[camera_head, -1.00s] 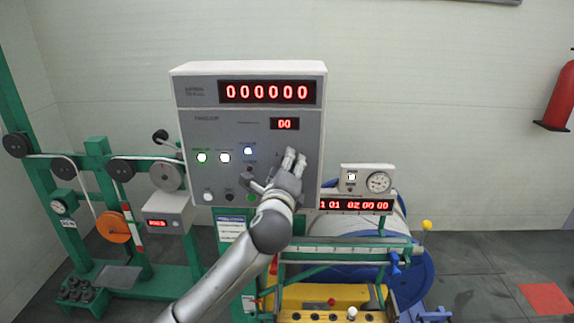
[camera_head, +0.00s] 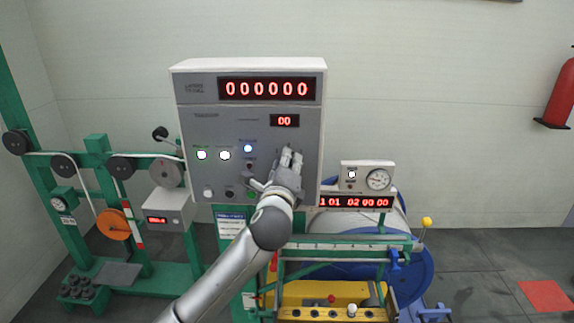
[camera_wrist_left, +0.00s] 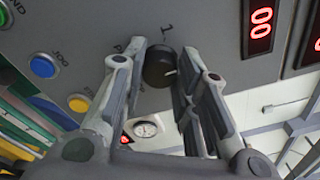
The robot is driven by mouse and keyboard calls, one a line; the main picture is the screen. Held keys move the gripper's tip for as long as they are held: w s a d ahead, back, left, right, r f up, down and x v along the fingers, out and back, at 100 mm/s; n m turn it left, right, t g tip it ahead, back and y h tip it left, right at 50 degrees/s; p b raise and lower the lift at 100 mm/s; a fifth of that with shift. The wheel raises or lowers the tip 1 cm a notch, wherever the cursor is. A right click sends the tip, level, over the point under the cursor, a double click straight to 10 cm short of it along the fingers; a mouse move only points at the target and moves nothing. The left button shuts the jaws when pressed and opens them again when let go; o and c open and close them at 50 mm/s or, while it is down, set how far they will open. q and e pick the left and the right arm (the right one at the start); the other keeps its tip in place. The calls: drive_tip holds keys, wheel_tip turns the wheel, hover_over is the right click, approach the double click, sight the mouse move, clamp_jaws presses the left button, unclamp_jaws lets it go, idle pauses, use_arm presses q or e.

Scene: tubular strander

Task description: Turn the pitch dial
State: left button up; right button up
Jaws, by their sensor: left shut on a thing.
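The pitch dial (camera_wrist_left: 160,68) is a dark round knob with a light pointer mark on the grey control panel (camera_head: 205,130). In the left wrist view it sits between the two fingers of my left gripper (camera_wrist_left: 158,75), which is shut on it. In the head view my left gripper (camera_head: 291,158) is at the panel's right side, below the small red display reading 00 (camera_head: 285,121), and it hides the dial. My right gripper is in neither view.
Lit buttons (camera_head: 224,155) and a large display of zeros (camera_head: 268,90) are on the panel. A gauge box (camera_head: 367,178) and a red counter strip (camera_head: 355,203) stand right of it. Green frames with pulleys (camera_head: 122,167) stand at left.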

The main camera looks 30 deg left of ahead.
use_arm(q)
drive_tip(key=n, duration=0.4)
drive_tip(key=n+b, duration=0.1)
drive_tip(key=n, duration=0.2)
drive_tip(key=n+y+b, duration=0.1)
drive_tip(key=n, duration=0.3)
drive_tip(key=shift+f+n, duration=0.25)
drive_tip(key=shift+n, duration=0.05)
drive_tip(key=shift+b, duration=0.3)
drive_tip(key=o, duration=1)
drive_tip(key=shift+o, duration=0.2)
drive_tip(key=shift+r, duration=0.1)
drive_tip(key=v, duration=1.2)
drive_tip(key=shift+f, duration=0.2)
drive_tip(key=shift+f, duration=0.1)
